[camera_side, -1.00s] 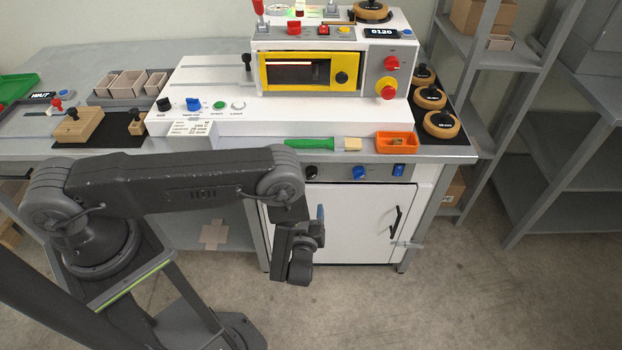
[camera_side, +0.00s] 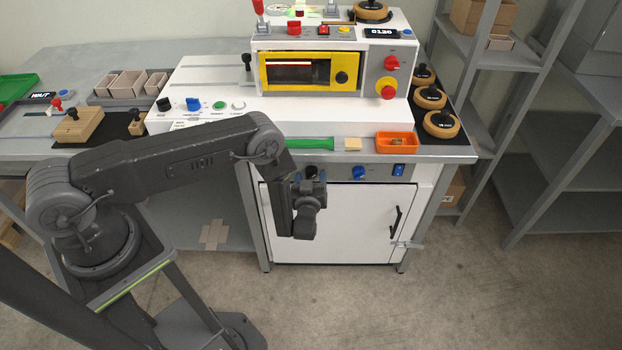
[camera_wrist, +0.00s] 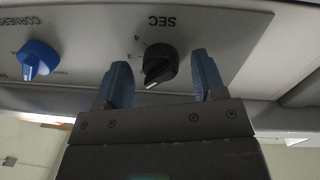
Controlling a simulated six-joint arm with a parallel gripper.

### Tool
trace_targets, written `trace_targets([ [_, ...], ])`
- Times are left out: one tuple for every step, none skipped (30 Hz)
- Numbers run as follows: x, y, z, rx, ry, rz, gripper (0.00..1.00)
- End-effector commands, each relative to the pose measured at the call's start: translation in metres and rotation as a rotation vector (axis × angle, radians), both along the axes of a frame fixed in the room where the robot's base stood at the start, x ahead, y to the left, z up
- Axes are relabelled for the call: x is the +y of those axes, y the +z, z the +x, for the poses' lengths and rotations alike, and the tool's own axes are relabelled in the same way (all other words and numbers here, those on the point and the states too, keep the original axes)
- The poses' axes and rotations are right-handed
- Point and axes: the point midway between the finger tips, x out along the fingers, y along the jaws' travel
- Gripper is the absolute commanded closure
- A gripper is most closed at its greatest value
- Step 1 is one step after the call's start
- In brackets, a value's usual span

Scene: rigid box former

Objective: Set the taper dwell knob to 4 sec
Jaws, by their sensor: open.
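The dwell knob (camera_wrist: 160,66) is black, with a white pointer line, under an upside-down "SEC" label in the wrist view. Its pointer aims toward the lower left of that picture. A small 4 and a 3 show on the panel left of the knob; the other marks are hidden or too small to read. My gripper (camera_wrist: 160,60) is open, one blue finger on each side of the knob, with gaps between knob and fingers. In the side view my gripper (camera_side: 310,178) is at the cabinet's front panel and largely covers the knob.
A blue knob (camera_wrist: 37,59) marked "CORNERS" sits beside the dwell knob; it also shows in the side view (camera_side: 359,173). The bench edge, with a green-handled brush (camera_side: 310,143) and an orange tray (camera_side: 397,142), lies above.

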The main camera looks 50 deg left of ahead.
Motion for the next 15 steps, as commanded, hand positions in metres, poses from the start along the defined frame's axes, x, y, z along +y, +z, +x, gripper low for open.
trace_targets([
  [-0.0001,-0.0001,-0.0001,0.0,0.0,0.0,0.36],
  [-0.0001,-0.0001,-0.0001,0.0,0.0,0.0,0.37],
  [-0.0002,0.0,-0.0002,0.0,0.0,0.0,0.41],
  [-0.0002,-0.0001,-0.0002,0.0,0.0,0.0,0.44],
  [-0.0003,0.0,-0.0003,0.0,0.0,0.0,0.47],
  [-0.0003,0.0,-0.0003,0.0,0.0,0.0,0.51],
  [-0.0003,0.0,-0.0002,0.0,0.0,0.0,0.54],
  [-0.0003,0.0,-0.0002,0.0,0.0,0.0,0.57],
  [-0.0004,0.0,-0.0003,0.0,0.0,0.0,0.6],
  [-0.0004,0.0,-0.0003,0.0,0.0,0.0,0.63],
  [-0.0004,0.0,-0.0003,0.0,0.0,0.0,0.66],
  [-0.0003,0.0,-0.0004,0.0,0.0,0.0,0.7],
  [-0.0003,0.0,-0.0004,0.0,0.0,0.0,0.73],
  [-0.0003,0.0,-0.0004,0.0,0.0,0.0,0.76],
  [-0.0003,-0.0001,-0.0005,0.0,0.0,0.0,0.8],
])
